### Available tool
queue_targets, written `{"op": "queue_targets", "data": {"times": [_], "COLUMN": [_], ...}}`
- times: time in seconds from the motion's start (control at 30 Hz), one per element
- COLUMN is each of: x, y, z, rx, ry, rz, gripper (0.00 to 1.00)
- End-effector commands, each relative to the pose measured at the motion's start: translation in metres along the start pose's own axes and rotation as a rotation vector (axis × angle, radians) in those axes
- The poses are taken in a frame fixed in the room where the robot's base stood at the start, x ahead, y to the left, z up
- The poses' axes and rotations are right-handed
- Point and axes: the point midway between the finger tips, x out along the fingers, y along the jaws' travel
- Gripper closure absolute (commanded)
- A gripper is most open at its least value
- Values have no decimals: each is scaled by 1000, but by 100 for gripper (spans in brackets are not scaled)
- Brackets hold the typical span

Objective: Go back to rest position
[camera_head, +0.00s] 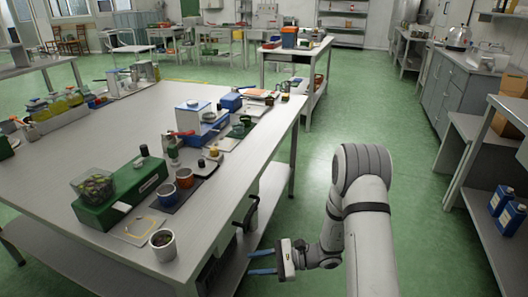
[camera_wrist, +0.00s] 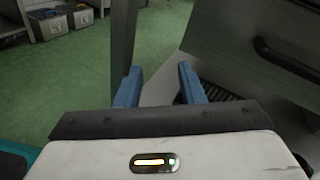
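My gripper (camera_head: 262,262) is low in the head view, beside the right edge of the large worktable (camera_head: 135,133) and below its top. Its two blue fingers point left toward the table's underside. In the wrist view the blue fingers (camera_wrist: 157,88) stand apart with nothing between them, so the gripper is open and empty. A table leg (camera_wrist: 122,45) and a drawer or cabinet front with a dark handle (camera_wrist: 285,60) show just beyond the fingers.
The worktable carries a green box (camera_head: 120,195), a white cup (camera_head: 163,244) near its front corner, and other items. A second table (camera_head: 300,52) stands behind. Cabinets (camera_head: 455,85) and a shelf with blue containers (camera_head: 502,200) line the right. Green floor (camera_head: 325,130) is clear between.

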Motion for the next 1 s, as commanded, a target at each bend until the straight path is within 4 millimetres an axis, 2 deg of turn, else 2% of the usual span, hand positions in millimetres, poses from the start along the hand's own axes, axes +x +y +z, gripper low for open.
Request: {"op": "queue_targets", "data": {"times": [0.03, 0.1, 0.4, 0.7, 1.0], "x": [-4, -10, -46, -102, -166], "y": [-3, 0, 27, 52, 65], "z": [33, 64, 179, 269, 347], "rx": [-46, -103, -365, -647, -936], "ry": [20, 52, 243, 508, 833], "rz": [55, 137, 464, 746, 974], "gripper": [65, 65, 65, 65, 65]}}
